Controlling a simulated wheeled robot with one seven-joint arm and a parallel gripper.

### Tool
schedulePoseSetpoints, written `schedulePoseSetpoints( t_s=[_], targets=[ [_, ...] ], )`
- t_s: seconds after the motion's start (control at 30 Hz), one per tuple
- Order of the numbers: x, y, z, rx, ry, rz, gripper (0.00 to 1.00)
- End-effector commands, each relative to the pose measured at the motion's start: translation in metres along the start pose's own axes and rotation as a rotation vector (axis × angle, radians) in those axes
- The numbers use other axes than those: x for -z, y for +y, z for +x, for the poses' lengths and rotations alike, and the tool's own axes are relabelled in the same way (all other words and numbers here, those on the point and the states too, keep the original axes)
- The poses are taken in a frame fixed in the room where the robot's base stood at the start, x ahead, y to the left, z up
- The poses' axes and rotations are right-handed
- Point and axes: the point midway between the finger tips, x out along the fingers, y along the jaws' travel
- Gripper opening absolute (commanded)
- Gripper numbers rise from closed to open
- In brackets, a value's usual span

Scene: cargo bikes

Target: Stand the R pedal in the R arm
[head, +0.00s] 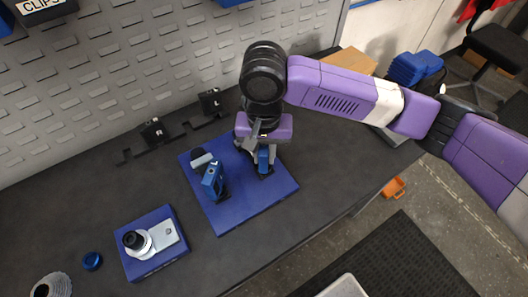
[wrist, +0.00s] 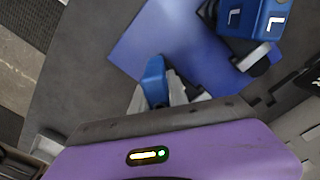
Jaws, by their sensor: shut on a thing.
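My gripper (head: 258,148) is over the right part of a blue mat (head: 240,212), pointing down. It is shut on a blue pedal (head: 264,160), whose dark lower part is at or just above the mat. The held pedal (wrist: 155,80) shows between the grey fingers in the wrist view, with no letter readable on it. A second blue pedal (head: 213,182) stands on the mat to the left; in the wrist view this pedal (wrist: 252,22) bears white L marks. Two black arms with upright blocks, one (head: 152,132) left and one (head: 210,101) right, lie behind the mat; their letters are too small to read surely.
A small blue mat (head: 160,267) with a grey and black part (head: 137,240) lies front left, beside a blue cap (head: 92,261). A slotted panel (head: 130,75) rises behind the bench. Dark bench top (head: 85,185) is clear left of the arms.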

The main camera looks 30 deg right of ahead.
Motion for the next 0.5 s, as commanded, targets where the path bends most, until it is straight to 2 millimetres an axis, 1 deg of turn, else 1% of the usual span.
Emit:
schedulePoseSetpoints(
  t_s=[0.37, 0.4, 0.47, 0.5],
  targets=[
    [0.0001, 0.0001, 0.0019, 0.0, 0.0, 0.0, 0.0],
    [0.0001, 0.0001, 0.0019, 0.0, 0.0, 0.0, 0.24],
    [0.0001, 0.0001, 0.0019, 0.0, 0.0, 0.0, 0.35],
    [0.0001, 0.0001, 0.0019, 0.0, 0.0, 0.0, 0.43]
  ],
)
